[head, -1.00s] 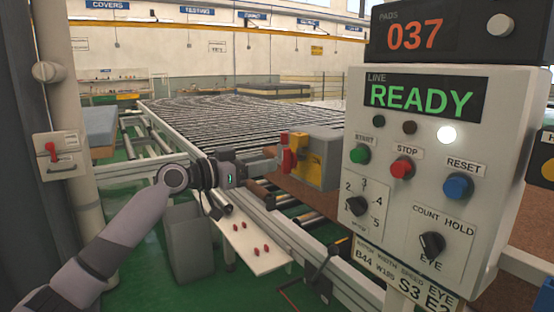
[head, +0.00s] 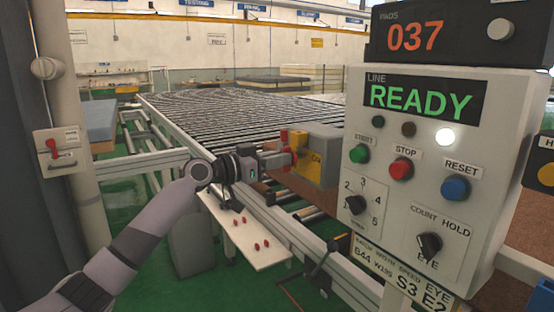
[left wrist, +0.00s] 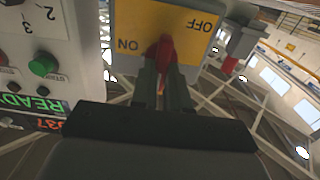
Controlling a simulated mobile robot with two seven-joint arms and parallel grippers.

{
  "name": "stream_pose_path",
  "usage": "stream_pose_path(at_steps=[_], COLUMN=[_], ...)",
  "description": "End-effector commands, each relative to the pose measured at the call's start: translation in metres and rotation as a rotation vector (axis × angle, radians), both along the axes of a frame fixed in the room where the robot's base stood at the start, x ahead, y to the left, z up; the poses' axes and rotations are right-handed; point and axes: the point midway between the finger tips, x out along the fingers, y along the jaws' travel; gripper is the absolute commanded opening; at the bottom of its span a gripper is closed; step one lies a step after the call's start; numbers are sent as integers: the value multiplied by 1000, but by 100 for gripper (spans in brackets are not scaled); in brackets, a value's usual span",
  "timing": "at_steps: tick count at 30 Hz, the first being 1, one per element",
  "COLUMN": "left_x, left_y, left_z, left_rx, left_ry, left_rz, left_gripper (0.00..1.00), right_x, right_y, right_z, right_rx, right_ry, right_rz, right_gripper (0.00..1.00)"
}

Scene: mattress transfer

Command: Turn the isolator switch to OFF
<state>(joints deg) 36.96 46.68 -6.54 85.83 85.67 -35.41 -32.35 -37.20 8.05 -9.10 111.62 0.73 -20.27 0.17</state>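The isolator switch is a grey box with a yellow front (head: 316,168) and a red handle (head: 299,141), beside the conveyor in the head view. In the left wrist view its yellow plate (left wrist: 183,22) fills the top middle, with ON and OFF upside down. The red handle (left wrist: 164,48) sits between these labels. My left gripper (head: 284,158) reaches the switch from the left. In the left wrist view its two dark fingers (left wrist: 163,68) are close together, one on each side of the handle, and look shut on it. Its tips partly hide the handle. My right gripper is not in view.
A control panel (head: 480,110) with buttons and a READY display stands close on the right. The roller conveyor (head: 230,120) runs behind the switch. A white board with red pieces (head: 250,255) lies below my left arm. Green floor shows at lower left.

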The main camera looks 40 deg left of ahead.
Motion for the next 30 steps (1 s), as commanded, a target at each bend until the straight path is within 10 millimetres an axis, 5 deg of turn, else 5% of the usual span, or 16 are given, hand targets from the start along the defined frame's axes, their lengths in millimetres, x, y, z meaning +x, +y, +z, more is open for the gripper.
stream_pose_path(at_steps=[14, 30], left_x=[0, 1], left_y=[1, 3], left_z=[1, 1], left_rx=[-130, -588], left_ry=[55, 245], left_rz=[0, 0], left_gripper=[0, 0], right_x=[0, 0], right_y=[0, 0], right_z=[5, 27], right_rx=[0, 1], right_ry=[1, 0], right_rz=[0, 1], right_gripper=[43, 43])
